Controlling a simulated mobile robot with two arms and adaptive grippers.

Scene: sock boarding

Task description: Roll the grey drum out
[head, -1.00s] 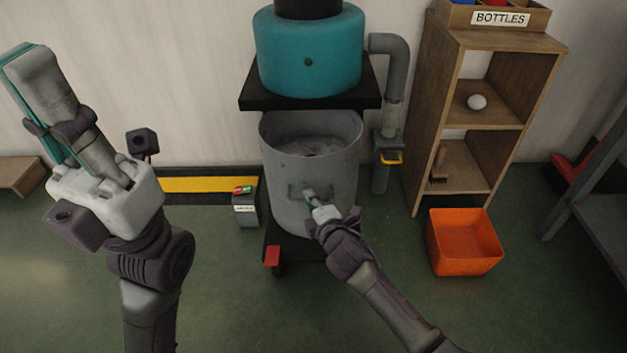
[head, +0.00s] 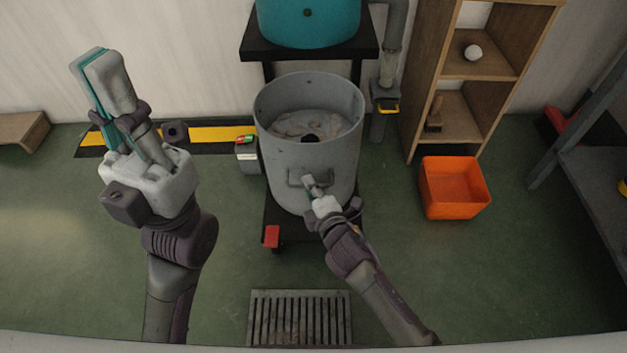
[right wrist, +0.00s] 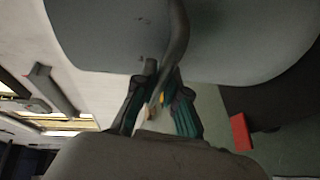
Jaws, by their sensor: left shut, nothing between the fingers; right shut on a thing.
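The grey drum (head: 338,148) stands upright on a dark wheeled dolly (head: 290,221) with a red pedal (head: 272,236). Its open top shows grey-brown contents and a dark round spot. My right gripper (head: 311,183) is shut on the drum's front handle (head: 296,178). In the right wrist view the handle bar (right wrist: 177,40) runs between the fingers (right wrist: 160,100), with the drum wall (right wrist: 240,40) behind. My left gripper (head: 98,65) is shut and empty, raised at the left, well apart from the drum.
The teal machine (head: 308,22) on its black stand is behind the drum. A grey box with red and green buttons (head: 246,150) stands left of the drum. An orange bin (head: 455,190) and wooden shelf (head: 418,90) are at right. A floor grate (head: 300,318) lies in front; floor around it is clear.

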